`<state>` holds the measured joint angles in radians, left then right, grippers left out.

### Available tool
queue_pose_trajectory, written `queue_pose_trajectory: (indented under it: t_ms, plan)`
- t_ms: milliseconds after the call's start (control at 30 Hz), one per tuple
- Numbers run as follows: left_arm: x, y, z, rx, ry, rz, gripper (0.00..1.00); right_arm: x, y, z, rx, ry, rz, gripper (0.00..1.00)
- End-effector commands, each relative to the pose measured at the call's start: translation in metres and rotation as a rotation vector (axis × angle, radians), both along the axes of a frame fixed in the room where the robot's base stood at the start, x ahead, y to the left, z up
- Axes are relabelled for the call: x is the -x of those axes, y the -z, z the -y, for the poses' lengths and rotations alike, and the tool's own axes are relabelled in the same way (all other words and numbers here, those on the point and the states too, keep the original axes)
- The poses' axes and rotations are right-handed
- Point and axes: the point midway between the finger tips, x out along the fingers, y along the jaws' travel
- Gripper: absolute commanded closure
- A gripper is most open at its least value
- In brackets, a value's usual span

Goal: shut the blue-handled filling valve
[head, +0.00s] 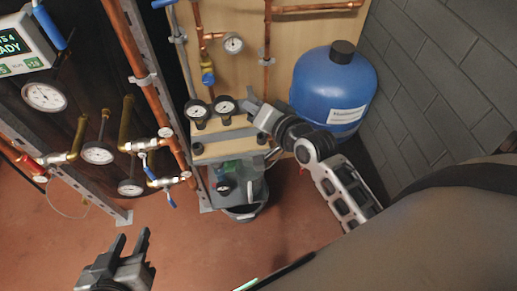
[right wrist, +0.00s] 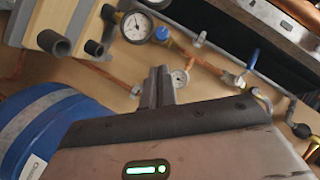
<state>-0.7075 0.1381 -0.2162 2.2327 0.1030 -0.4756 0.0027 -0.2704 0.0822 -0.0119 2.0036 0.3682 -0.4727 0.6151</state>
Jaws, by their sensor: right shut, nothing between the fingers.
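Several blue-handled valves show, and I cannot tell for certain which is the filling valve. In the head view a blue lever (head: 162,3) is at the top edge by a grey pipe, and two blue levers (head: 146,166) (head: 171,198) are on the lower-left manifold. In the right wrist view a blue lever (right wrist: 253,59) sits on a valve at upper right. My right gripper (head: 252,106) is shut and empty beside the gauges, apart from these levers; its fingers (right wrist: 155,86) show in the wrist view. My left gripper (head: 130,240) is open and empty at lower left.
A blue tank (head: 325,85) stands right of my right gripper, against a grey brick wall (head: 440,70). Two black gauges (head: 211,108) are close left of the gripper. A brass fitting with a blue cap (head: 207,74) and copper pipes (head: 266,50) are on the wooden board.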

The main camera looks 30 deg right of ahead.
Motion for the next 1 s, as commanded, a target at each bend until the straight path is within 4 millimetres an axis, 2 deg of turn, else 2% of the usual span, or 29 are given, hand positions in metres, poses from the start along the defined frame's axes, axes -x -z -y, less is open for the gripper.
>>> queue_pose_trajectory:
  t_ms: [300,500,700,1000]
  plan:
    - [0.000,-0.008,0.000,0.000,0.000,0.000,0.63,0.046,0.041,-0.017,0.288,-0.119,-0.068,1.00]
    - [0.000,-0.011,0.000,0.000,0.000,0.000,0.63,0.066,0.056,-0.024,0.407,-0.180,-0.091,1.00]
    - [0.000,-0.012,0.000,0.000,0.000,0.000,0.63,0.074,0.061,-0.026,0.454,-0.206,-0.097,1.00]
    - [0.000,-0.011,0.000,0.000,0.000,0.000,0.63,0.075,0.062,-0.027,0.457,-0.207,-0.098,1.00]
